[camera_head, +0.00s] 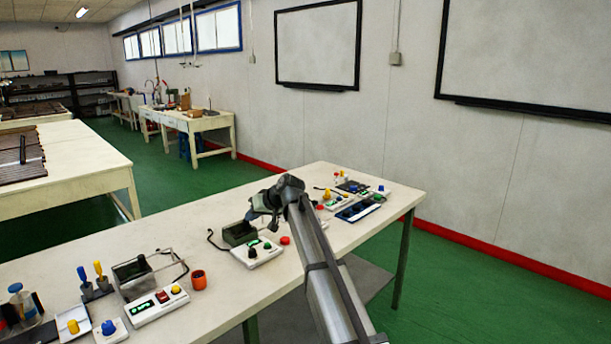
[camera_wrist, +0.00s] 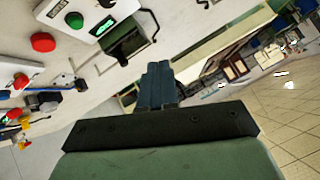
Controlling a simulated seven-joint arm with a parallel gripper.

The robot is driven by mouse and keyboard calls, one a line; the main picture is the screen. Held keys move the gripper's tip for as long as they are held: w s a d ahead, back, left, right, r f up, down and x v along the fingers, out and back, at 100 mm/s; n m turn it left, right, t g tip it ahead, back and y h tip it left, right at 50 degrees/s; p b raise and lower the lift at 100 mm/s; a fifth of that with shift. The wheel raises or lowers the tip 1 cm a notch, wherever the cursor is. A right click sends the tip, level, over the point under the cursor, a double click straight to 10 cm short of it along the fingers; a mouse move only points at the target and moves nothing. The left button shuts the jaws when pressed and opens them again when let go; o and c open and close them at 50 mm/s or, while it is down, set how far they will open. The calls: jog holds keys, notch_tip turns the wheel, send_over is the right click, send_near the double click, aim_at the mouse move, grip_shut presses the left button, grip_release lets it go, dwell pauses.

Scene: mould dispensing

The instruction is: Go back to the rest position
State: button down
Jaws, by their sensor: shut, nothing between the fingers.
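My gripper (camera_head: 264,208) is held above the white table (camera_head: 212,221), near its middle, with my arm reaching in from the lower right. In the wrist view, the fingers of my gripper (camera_wrist: 160,84) are together with nothing between them. The same device (camera_wrist: 82,18) and box (camera_wrist: 126,42) show at the upper left of the wrist view.
Several small devices, including a dark panel (camera_head: 358,210), stand at the right end. The table's back left is clear.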

jog(key=d+m+t+h, duration=0.15)
jog(key=d+t, duration=0.25)
jog(key=d, duration=1.5)
jog(key=s+d+f+m+h, duration=0.1)
jog(key=s+d+f, duration=0.1)
jog(key=d+f, duration=0.3)
jog(key=s+d+f+m, duration=0.1)
jog(key=s+d+f, duration=0.1)
jog(key=f, duration=0.5)
jog(key=s+d+f+g+h, duration=0.1)
jog(key=s+f+g, duration=0.2)
jog(key=s+f, duration=0.7)
jog(key=s+d+f+m+g+h, duration=0.1)
jog(key=s+f+g, duration=0.35)
jog(key=f, duration=0.95)
jog(key=s+d+f+g+h, duration=0.1)
jog(key=s+d+f, duration=0.1)
jog(key=s+f, duration=0.95)
jog(key=s+d+f+g+h, duration=0.1)
jog(key=s+f, duration=0.4)
jog(key=s, duration=0.6)
jog(key=s+d+f+g+h, duration=0.1)
jog(key=s+f+g, duration=0.3)
jog(key=s, duration=0.8)
jog(key=s+d+f+m+g+h, duration=0.1)
jog(key=s+f, duration=0.5)
jog(key=s, duration=0.6)
jog(key=shift+s+d+f+g, duration=0.2)
jog(key=shift+d+g, duration=0.55)
jog(key=shift+g, duration=0.1)
